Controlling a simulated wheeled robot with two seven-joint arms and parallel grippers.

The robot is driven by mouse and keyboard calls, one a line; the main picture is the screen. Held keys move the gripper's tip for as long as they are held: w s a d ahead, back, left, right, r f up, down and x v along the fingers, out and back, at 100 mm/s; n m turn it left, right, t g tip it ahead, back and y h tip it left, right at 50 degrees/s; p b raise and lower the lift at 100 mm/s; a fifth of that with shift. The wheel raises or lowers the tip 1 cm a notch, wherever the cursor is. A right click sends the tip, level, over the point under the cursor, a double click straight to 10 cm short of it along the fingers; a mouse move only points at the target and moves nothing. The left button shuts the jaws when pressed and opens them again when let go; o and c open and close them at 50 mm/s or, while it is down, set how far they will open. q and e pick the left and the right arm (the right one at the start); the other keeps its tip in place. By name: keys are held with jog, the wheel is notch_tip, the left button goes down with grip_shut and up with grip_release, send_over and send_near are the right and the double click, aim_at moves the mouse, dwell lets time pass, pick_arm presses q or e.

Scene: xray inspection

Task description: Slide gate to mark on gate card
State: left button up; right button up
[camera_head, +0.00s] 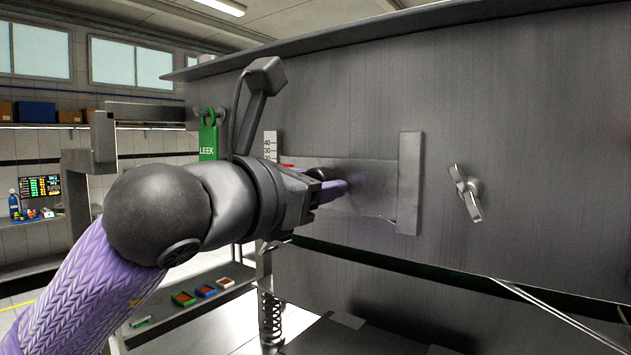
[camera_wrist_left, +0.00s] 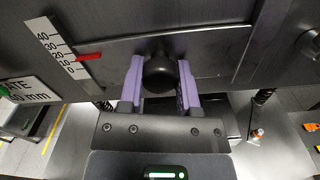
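The gate (camera_head: 370,180) is a flat grey metal plate on the cabinet front, with an upright strip at its right end. A black round knob (camera_wrist_left: 159,74) stands out from it. My left gripper (camera_wrist_left: 160,85) has its two purple fingers on either side of this knob, appearing to press on it; it also shows in the head view (camera_head: 335,188). A white scale (camera_wrist_left: 55,50) marked 0 to 40 stands at the left, with a red pointer (camera_wrist_left: 89,57) around its lower-middle marks. My right gripper is out of view.
A winged handle (camera_head: 467,192) sticks out of the cabinet (camera_head: 540,120) right of the gate. A green tag (camera_head: 208,142) hangs left of the scale. Below, a shelf (camera_head: 190,312) carries small coloured trays.

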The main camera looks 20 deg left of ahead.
pick_arm(q)
grip_shut()
dwell(1.0)
